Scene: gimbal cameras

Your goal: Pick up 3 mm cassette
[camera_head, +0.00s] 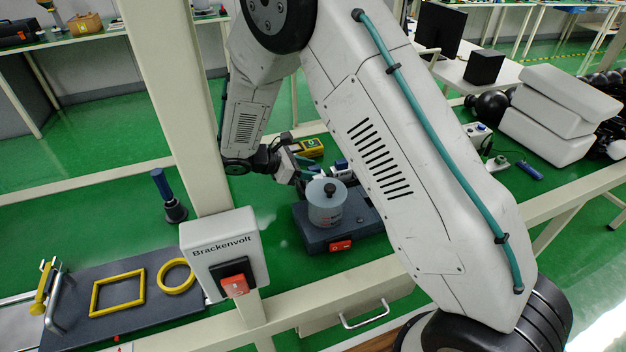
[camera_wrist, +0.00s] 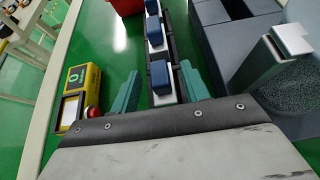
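In the wrist view, several dark blue blocks stand in a row on a narrow black-and-white rack (camera_wrist: 171,47); the nearest blue block (camera_wrist: 161,76) may be a cassette, but no 3 mm marking is readable. My gripper (camera_wrist: 160,70) has its two teal fingers spread. They appear on either side of the nearest block and rack end, with visible gaps; I cannot tell the height between them. In the head view, my gripper (camera_head: 296,170) is small, beside the blue and white parts (camera_head: 342,167) at the rack. My arm covers part of that area.
A translucent jar (camera_head: 325,212) with a black knob stands on a dark grey base (camera_head: 350,238) close to my gripper. A yellow device (camera_wrist: 89,79) with a red button lies left in the wrist view. A grey box (camera_wrist: 225,45) stands right. Green surface shows between them.

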